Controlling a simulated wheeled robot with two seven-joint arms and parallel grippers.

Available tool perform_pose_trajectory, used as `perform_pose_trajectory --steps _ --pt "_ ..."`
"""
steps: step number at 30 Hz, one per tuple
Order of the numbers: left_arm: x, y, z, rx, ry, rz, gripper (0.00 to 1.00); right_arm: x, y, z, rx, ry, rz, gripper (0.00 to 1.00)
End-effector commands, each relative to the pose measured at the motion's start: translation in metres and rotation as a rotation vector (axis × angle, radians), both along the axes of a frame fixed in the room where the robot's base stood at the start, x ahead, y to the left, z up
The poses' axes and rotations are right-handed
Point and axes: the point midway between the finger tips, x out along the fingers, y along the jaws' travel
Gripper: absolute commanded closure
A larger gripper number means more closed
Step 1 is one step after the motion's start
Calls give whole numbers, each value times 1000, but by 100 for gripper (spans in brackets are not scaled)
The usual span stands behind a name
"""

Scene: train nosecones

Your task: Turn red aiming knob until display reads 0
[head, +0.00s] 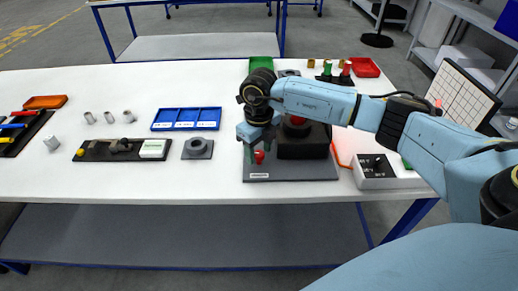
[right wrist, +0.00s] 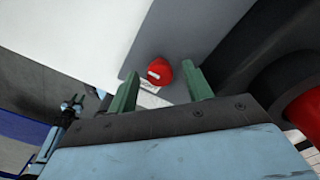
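The red aiming knob (head: 259,157) stands near the front left of a dark grey base plate (head: 300,172). In the right wrist view the knob (right wrist: 160,72) shows a pale mark on its top. My right gripper (head: 257,150) reaches down over it from above. Its two green fingers (right wrist: 161,88) are open, with the knob seen between and just beyond their tips; I cannot tell whether they touch it. A small white label (head: 259,175) on the plate's front edge is too small to read. No readable display shows. My left gripper does not show clearly.
A dark block with a red dome (head: 296,120) stands on the plate, right of the knob and close to my arm. A white control box (head: 376,182) is to the right. A dark fixture (head: 197,149) and a blue tray (head: 160,125) are to the left. The front left tabletop is clear.

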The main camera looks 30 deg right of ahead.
Motion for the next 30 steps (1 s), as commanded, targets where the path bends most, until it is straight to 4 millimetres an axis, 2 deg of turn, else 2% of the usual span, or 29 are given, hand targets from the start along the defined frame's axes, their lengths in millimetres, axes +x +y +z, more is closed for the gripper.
perform_pose_trajectory --steps 7,11,24,30 --pt "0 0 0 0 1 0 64 0 0 1 0 1 1 50" --pt "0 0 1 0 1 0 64 0 0 13 -1 -1 0 50" --pt "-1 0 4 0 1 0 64 0 0 106 1 -4 1 50" --pt "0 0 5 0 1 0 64 0 0 129 0 -1 0 50"
